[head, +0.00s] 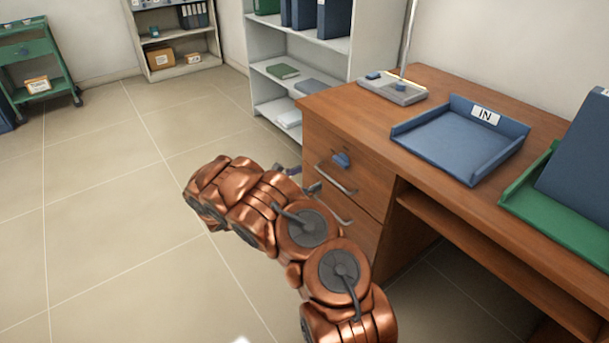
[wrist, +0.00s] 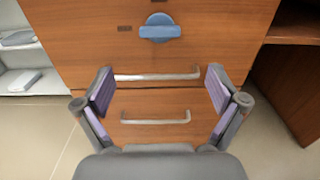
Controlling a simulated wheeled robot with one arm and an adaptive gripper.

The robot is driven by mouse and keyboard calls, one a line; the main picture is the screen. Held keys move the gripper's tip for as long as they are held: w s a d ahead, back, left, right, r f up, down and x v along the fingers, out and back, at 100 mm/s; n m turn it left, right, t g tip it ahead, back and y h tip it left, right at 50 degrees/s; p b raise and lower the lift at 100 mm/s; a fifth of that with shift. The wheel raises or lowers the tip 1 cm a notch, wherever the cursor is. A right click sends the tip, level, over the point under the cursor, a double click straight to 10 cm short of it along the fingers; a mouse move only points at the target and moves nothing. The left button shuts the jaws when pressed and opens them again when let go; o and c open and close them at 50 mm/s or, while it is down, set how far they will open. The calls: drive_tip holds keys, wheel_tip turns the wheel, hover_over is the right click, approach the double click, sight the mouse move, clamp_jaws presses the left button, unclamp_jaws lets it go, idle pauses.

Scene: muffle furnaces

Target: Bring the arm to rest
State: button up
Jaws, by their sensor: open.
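My gripper (wrist: 160,92) is open and empty in the wrist view, its purple-padded fingers spread wide. It faces the front of a wooden desk's drawers. An upper drawer handle (wrist: 157,76) and a lower drawer handle (wrist: 155,118) show between the fingers, with no visible grip on either. A blue knob (wrist: 160,28) sits on the drawer front above the handles. In the head view my copper arm reaches out to the left of the desk (head: 450,95), and the gripper (head: 300,180) is mostly hidden behind it, close to the drawers.
On the desk stand a blue IN tray (head: 450,140), a green tray (head: 570,215) and a grey stand (head: 392,88). A white shelf unit (head: 300,60) stands behind the desk. A green cart (head: 35,60) is far left. The tiled floor at left is clear.

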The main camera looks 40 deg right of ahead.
drive_tip(key=s+a+r+m+g+y, duration=0.25)
drive_tip(key=s+r+m, duration=0.4)
drive_tip(key=s, duration=0.35)
drive_tip(key=s+a+r+m+g+y, duration=0.2)
drive_tip(key=s+r+m+g+y, duration=0.25)
drive_tip(key=s+r, duration=0.4)
drive_tip(key=s+a+f+m+t+y, duration=0.15)
drive_tip(key=s+a+m+y, duration=0.35)
drive_tip(key=s+a, duration=0.7)
drive_tip(key=s+a+m+t+y, duration=0.25)
drive_tip(key=s+a+y, duration=0.45)
drive_tip(key=a, duration=0.9)
wheel_tip(320, 180, up, 22)
drive_tip(key=s+t+h+p, duration=0.1)
drive_tip(key=p, duration=1.9)
drive_tip(key=shift+s+d+f+t, duration=0.2)
drive_tip(key=shift+s+d+t, duration=0.05)
drive_tip(key=shift+d+t, duration=0.1)
drive_tip(key=shift+n, duration=0.25)
